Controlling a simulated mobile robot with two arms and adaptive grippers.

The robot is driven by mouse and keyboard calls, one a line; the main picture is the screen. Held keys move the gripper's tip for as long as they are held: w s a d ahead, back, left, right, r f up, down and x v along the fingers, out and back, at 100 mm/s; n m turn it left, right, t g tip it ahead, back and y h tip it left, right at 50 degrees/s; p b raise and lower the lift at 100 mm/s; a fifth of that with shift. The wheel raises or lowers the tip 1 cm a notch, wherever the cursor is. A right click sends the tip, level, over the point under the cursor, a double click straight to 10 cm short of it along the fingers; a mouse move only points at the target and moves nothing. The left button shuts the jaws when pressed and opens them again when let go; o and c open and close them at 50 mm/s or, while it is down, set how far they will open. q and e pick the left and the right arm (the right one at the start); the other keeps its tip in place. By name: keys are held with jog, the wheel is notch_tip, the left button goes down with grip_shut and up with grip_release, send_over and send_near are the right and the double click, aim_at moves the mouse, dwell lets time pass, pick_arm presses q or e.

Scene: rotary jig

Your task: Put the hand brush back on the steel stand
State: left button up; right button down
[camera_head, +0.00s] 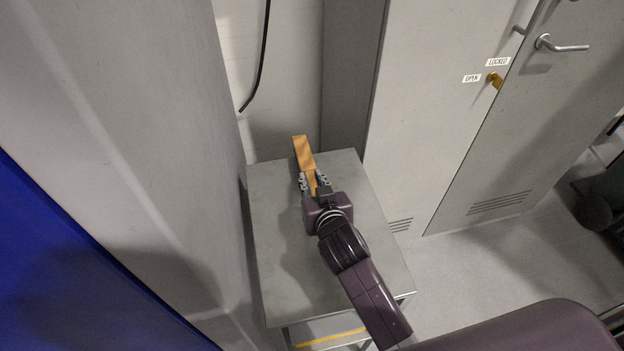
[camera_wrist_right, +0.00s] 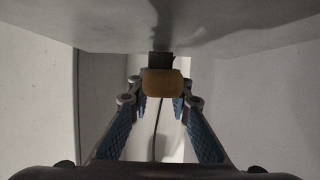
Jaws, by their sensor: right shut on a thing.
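The hand brush (camera_head: 303,152) has a tan wooden back and lies over the far part of the grey steel stand (camera_head: 275,260). My right gripper (camera_head: 315,183) is shut on the brush's near part, one finger on each side. In the right wrist view, the brush's tan end (camera_wrist_right: 162,84) sits between the blue-padded fingers (camera_wrist_right: 160,105). Its dark bristles (camera_wrist_right: 160,60) face the stand's grey top (camera_wrist_right: 230,35). I cannot tell whether the bristles touch it. The gripper hides part of the handle. My left gripper is not in view.
A grey panel (camera_head: 170,150) rises close on the stand's left. A grey locker (camera_head: 440,110) and a door (camera_head: 540,130) with a lever handle stand at right. A black cable (camera_head: 262,60) hangs behind. The stand's near left top is clear.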

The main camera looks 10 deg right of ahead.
jog(key=shift+f+b, duration=0.3)
jog(key=shift+f, duration=0.2)
jog(key=c, duration=1.7)
grip_release()
jog(key=v, duration=1.2)
